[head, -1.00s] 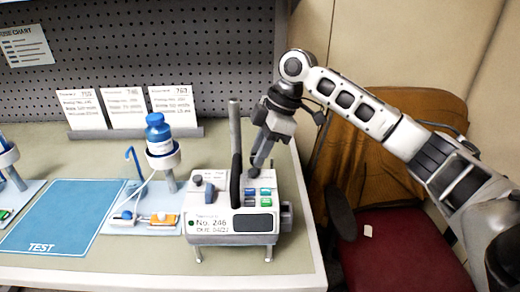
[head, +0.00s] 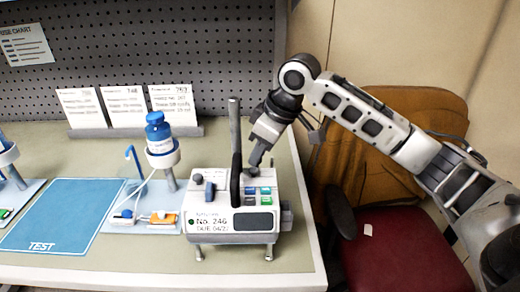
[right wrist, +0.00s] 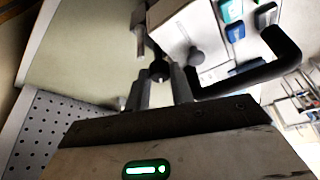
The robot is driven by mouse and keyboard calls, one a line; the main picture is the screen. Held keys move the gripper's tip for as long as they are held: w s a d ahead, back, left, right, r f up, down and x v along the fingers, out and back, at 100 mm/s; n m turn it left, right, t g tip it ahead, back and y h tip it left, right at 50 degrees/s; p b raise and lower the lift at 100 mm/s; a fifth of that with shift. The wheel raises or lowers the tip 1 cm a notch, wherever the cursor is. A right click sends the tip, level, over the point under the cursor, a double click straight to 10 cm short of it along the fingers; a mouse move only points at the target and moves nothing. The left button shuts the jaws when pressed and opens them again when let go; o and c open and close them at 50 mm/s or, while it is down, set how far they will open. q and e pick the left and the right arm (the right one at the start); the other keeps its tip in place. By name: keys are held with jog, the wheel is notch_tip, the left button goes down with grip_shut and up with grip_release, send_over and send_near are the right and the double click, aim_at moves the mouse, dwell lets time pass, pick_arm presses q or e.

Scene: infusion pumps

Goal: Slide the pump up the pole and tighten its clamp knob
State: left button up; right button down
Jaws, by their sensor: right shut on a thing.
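The white pump (head: 205,238), labelled No. 246, stands on short legs near the bench's front edge. A grey pole (head: 234,112) rises above its top, and a black handle (head: 236,182) stands upright in front of it. My right gripper (head: 254,158) reaches down behind the handle at the pump's back edge. In the right wrist view its fingertips (right wrist: 164,76) are closed around a small dark knob (right wrist: 159,70), which looks like the clamp knob. The knob is mostly hidden in the head view. My left gripper is not in view.
A blue TEST mat (head: 60,215) lies to the left. A blue-capped bottle (head: 158,132) in a holder stands left of the pump. Number cards (head: 122,106) stand before the pegboard (head: 150,45). A red chair (head: 400,245) stands right of the bench.

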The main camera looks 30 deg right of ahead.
jog(key=shift+r, duration=0.1)
dwell(0.3)
jog(key=c, duration=1.5)
grip_release()
jog(key=v, duration=1.6)
jog(key=shift+a, duration=0.15)
